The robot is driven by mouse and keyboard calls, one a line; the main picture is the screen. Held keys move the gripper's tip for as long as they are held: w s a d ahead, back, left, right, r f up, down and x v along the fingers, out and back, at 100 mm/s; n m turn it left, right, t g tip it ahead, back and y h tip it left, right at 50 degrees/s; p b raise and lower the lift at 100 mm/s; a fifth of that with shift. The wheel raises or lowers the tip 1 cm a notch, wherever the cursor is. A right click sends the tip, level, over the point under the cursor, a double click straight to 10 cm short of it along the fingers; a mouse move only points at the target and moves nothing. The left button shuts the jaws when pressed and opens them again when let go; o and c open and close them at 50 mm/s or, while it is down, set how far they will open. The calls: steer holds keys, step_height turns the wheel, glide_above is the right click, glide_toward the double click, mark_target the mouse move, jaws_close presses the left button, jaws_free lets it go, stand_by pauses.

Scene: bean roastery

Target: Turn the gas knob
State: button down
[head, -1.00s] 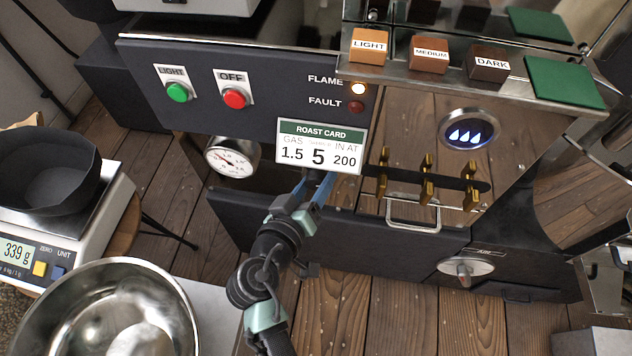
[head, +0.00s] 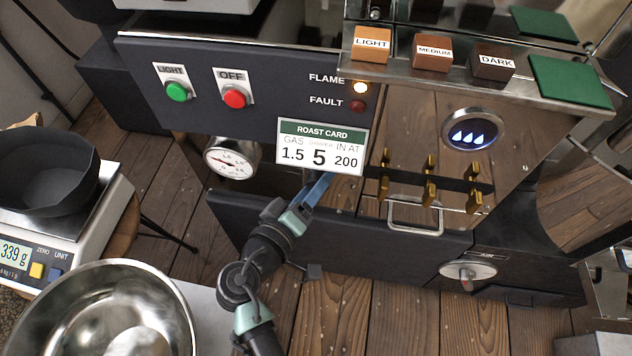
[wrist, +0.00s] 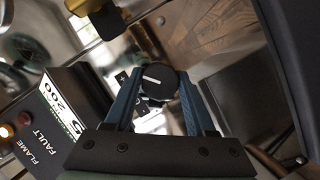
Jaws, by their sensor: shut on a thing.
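The gas knob (wrist: 156,76) is a round black knob with a white pointer line, seen in the wrist view. My gripper (wrist: 157,92) has its two blue fingers on either side of it and is shut on it. In the head view, my gripper (head: 322,186) reaches under the roast card (head: 320,147), and the knob is hidden there. The card reads gas 1.5, 5, and 200. The round pressure gauge (head: 231,157) is left of the card; its needle is too small to read surely.
The flame lamp (head: 360,87) glows and the fault lamp (head: 357,105) is dull. Brass levers (head: 430,180) and a metal handle (head: 415,217) are right of my gripper. A dark panel (head: 350,240) lies below. A scale (head: 70,235) and steel bowl (head: 60,310) stand at left.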

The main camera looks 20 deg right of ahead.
steer(key=shift+c, duration=1.2)
jaws_free()
steer(key=p+v, duration=0.2)
steer(key=v, duration=1.1)
steer(key=shift+p, duration=0.35)
steer(key=shift+f, duration=0.15)
